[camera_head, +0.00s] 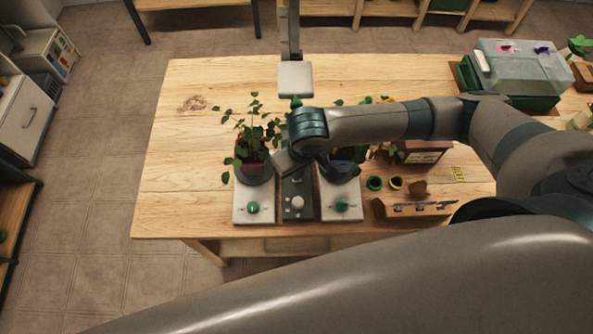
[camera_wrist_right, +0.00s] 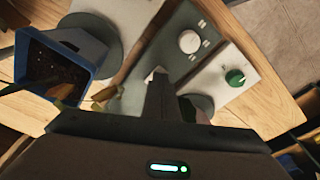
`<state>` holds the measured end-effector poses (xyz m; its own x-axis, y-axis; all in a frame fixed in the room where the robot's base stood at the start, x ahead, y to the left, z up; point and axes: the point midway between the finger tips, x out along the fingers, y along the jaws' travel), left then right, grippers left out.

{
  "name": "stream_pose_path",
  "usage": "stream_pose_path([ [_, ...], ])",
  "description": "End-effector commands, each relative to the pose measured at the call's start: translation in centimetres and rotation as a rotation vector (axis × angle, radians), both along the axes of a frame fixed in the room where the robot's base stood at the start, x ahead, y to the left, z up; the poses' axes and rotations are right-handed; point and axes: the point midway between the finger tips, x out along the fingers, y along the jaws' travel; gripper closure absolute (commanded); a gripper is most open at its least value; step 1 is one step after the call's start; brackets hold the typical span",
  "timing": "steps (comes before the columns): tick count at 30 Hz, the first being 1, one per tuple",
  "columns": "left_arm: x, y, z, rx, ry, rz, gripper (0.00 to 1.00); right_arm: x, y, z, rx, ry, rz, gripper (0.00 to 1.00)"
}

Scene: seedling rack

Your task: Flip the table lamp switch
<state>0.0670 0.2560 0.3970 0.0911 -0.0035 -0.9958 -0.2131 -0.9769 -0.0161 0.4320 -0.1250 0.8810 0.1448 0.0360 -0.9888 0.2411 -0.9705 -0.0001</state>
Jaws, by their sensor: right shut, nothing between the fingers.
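A dark grey control base (camera_head: 298,187) with a round white knob (camera_head: 297,202) stands near the table's front edge, below a tall post with a pale square head (camera_head: 295,78). Which part is the lamp switch is not clear. In the wrist view the dark base (camera_wrist_right: 165,45) and white knob (camera_wrist_right: 189,41) lie just beyond the fingertips. My right gripper (camera_head: 284,165) is over the rear part of this base; its shut, empty fingers (camera_wrist_right: 158,82) show in the wrist view. Contact with the base cannot be told. My left gripper is not in view.
White boxes with green knobs flank the base, left (camera_head: 253,209) and right (camera_head: 342,206), with potted plants behind. A blue pot (camera_wrist_right: 50,70) is close in the wrist view. A wooden holder (camera_head: 412,208) stands right. The table's left part (camera_head: 185,160) is clear.

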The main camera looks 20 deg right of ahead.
Motion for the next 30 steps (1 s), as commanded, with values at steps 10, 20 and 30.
stream_pose_path([
  [10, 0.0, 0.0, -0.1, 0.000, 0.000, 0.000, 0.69, 0.0, 0.0, -0.5, 0.000, 0.000, 0.000, 1.00],
  [20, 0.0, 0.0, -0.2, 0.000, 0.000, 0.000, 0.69, 0.0, 0.0, -0.9, 0.000, -0.001, 0.000, 1.00],
  [30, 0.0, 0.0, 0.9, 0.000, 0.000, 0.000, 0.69, 0.0, 0.0, 0.1, 0.000, 0.000, 0.000, 1.00],
])
